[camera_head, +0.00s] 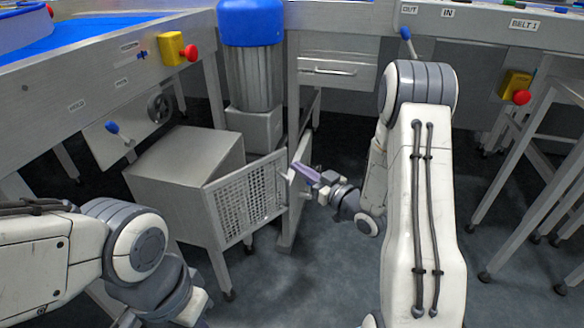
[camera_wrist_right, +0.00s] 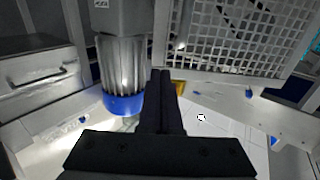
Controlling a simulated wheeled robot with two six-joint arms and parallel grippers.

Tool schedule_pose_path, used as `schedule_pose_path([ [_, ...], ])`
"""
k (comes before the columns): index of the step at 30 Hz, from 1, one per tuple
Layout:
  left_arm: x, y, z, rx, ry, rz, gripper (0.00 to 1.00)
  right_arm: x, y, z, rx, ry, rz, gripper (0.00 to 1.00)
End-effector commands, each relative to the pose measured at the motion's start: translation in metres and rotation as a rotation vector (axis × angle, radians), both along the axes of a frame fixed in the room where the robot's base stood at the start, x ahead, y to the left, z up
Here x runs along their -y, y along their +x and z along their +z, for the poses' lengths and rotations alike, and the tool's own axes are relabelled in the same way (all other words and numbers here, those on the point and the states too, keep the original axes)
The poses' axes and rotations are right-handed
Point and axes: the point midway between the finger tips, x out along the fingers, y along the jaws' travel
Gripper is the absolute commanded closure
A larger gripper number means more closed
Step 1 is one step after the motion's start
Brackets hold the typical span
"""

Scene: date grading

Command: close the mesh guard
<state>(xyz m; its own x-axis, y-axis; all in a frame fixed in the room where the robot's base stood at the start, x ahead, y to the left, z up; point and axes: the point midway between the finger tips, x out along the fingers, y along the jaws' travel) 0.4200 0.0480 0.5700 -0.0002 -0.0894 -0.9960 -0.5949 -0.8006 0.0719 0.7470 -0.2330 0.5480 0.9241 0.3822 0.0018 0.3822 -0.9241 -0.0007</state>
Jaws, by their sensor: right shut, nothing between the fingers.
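The mesh guard (camera_head: 246,199) is a grey framed panel of perforated metal. It stands upright at the front right of a grey metal box (camera_head: 180,158), with its right edge near a grey upright plate. I cannot tell whether it is latched. In the right wrist view the mesh guard (camera_wrist_right: 240,38) fills the upper right. My right gripper (camera_head: 297,170) is shut and empty, by the guard's upper right corner; contact is not clear. Its dark fingers (camera_wrist_right: 160,75) lie together in the right wrist view. My left arm shows at the lower left, but its gripper is out of sight.
A blue-capped motor (camera_head: 252,65) stands behind the guard. A drawer (camera_head: 338,70) is under the bench at the back. Red stop buttons on yellow boxes (camera_head: 172,47) (camera_head: 516,84) and a handwheel (camera_head: 160,107) jut out. The floor (camera_head: 320,270) in front is clear.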

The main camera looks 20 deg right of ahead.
Motion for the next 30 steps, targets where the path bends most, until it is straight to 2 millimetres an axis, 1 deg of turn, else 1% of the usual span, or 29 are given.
schedule_pose_path([
  [1, 0.000, 0.000, -0.007, 0.000, 0.000, 0.000, 1.00, -0.005, 0.009, -0.003, 0.004, -0.004, 0.004, 1.00],
  [3, 0.000, 0.000, -0.010, 0.000, 0.000, 0.000, 1.00, -0.008, 0.018, -0.002, 0.002, -0.002, 0.002, 1.00],
  [7, 0.000, 0.000, -0.014, 0.000, 0.000, 0.000, 1.00, -0.012, 0.029, -0.001, 0.001, -0.002, 0.000, 1.00],
  [12, 0.000, 0.000, -0.015, 0.000, 0.000, 0.000, 1.00, -0.014, 0.034, 0.000, -0.001, 0.000, -0.001, 1.00],
  [23, 0.000, 0.000, -0.014, 0.000, 0.000, 0.000, 1.00, -0.013, 0.035, 0.000, -0.001, -0.001, 0.004, 1.00],
  [26, 0.000, 0.000, -0.012, 0.000, 0.000, 0.000, 1.00, -0.014, 0.040, 0.001, -0.001, -0.001, 0.021, 1.00],
  [30, 0.000, 0.000, -0.007, 0.000, 0.000, 0.000, 1.00, -0.018, 0.053, 0.002, 0.001, -0.002, 0.077, 1.00],
])
